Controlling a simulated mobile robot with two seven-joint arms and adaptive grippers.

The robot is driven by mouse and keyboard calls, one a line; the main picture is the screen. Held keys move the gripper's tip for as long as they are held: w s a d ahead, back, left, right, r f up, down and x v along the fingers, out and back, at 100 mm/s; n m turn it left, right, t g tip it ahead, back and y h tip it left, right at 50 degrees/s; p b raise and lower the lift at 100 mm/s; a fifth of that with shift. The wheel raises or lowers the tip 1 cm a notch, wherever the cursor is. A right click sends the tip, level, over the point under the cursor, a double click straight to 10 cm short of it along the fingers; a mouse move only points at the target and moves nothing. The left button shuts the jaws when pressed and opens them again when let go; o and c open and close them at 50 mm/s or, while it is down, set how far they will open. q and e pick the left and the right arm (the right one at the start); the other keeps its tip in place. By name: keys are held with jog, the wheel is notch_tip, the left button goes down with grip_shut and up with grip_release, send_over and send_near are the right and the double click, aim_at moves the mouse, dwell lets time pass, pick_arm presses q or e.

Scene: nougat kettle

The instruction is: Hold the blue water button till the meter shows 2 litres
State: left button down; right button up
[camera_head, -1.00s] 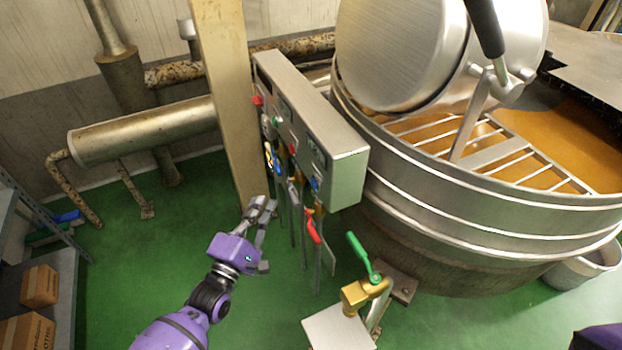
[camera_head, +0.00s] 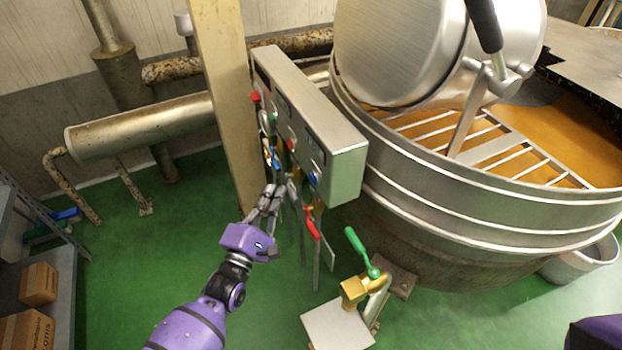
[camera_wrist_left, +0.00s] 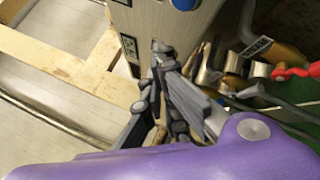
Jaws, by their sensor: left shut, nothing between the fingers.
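The blue water button (camera_head: 313,178) sits low on the near end of the steel control box (camera_head: 312,110). In the left wrist view the blue button (camera_wrist_left: 184,4) is cut by the top edge. A small dark meter (camera_head: 317,154) is just above it; its reading is too small to make out. My left gripper (camera_head: 273,188) is shut and empty, to the left of the blue button and apart from it. Its closed fingertips (camera_wrist_left: 163,50) point toward the panel in the left wrist view. My right gripper is not in view.
Pipes and a red-handled valve (camera_head: 311,228) hang below the box. A green-handled valve (camera_head: 362,252) stands nearer. The large kettle (camera_head: 480,215) is on the right. A beige post (camera_head: 222,90) stands left of the box. The green floor (camera_head: 120,270) is open at left.

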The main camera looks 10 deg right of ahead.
aim_at(312, 179)
pick_arm(q)
jog(key=d, duration=0.1)
jog(key=w+d, duration=0.1)
jog(key=d, duration=0.3)
jog(key=shift+w+b, duration=0.3)
jog(key=shift+b, duration=0.05)
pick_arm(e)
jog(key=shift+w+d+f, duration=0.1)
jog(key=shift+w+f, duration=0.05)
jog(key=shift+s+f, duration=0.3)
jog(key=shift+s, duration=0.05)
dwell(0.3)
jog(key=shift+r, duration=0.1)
pick_arm(q)
jog(key=shift+w+d, duration=0.1)
jog(key=shift+d, duration=0.3)
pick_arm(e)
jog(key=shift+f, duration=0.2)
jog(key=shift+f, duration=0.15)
pick_arm(q)
jog(key=shift+w+d+b, duration=0.2)
jog(key=shift+d+b, duration=0.15)
jog(key=shift+d, duration=0.15)
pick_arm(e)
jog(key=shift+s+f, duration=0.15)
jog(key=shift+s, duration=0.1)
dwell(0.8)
